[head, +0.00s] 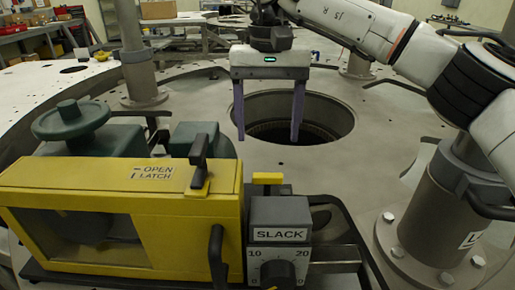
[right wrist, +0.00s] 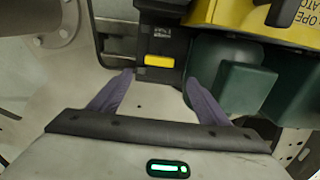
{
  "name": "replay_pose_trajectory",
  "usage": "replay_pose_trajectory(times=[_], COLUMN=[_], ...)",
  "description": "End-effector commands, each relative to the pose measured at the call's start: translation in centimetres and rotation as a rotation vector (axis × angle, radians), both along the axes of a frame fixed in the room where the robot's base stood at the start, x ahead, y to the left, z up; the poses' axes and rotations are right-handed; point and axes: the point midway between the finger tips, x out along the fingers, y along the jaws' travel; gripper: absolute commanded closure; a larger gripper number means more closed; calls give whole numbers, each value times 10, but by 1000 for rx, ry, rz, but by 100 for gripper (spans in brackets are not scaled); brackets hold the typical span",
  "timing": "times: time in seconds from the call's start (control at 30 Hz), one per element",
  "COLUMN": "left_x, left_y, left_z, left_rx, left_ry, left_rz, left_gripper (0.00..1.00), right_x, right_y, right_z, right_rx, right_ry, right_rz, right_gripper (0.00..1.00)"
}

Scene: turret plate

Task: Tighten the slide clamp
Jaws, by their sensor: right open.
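A grey block (head: 279,213) labelled SLACK stands on a dark slide frame right of the yellow housing. Its front has a black knob (head: 277,273) between the marks 10 and 20. A yellow piece (head: 268,178) sits behind its top; it also shows in the right wrist view (right wrist: 159,61). No part is labelled as the slide clamp. My right gripper (head: 267,138) hangs above the plate, behind the block, with its two purple fingers spread and nothing between them. In the right wrist view its fingertips (right wrist: 158,80) point toward the yellow piece, apart from it. My left gripper is not in view.
The yellow housing (head: 120,185) has a window, a black latch handle (head: 199,150) and OPEN LATCH lettering. Green machinery (head: 85,135) stands behind it. The round plate (head: 350,180) has a large central hole (head: 293,117). A grey post (head: 440,215) stands at right.

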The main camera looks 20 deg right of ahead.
Motion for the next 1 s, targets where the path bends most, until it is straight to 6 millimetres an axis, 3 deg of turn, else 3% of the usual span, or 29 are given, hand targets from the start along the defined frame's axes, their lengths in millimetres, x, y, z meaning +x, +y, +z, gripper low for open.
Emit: replay_pose_trajectory(times=[0.2, 0.53, 0.7, 1.0], left_x=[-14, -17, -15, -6], left_y=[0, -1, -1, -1], left_z=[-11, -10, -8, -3], left_rx=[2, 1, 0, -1], left_ry=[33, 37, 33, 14], left_rz=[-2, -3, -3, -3], left_gripper=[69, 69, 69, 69], right_x=[-1, -1, -1, -1], right_y=[-1, -1, -1, 0], right_z=[-31, -86, -99, -102], right_rx=[-2, 0, -1, 0], right_ry=[4, 3, 1, 0], right_rz=[0, -1, -1, -1], right_gripper=[30, 30, 30, 30])
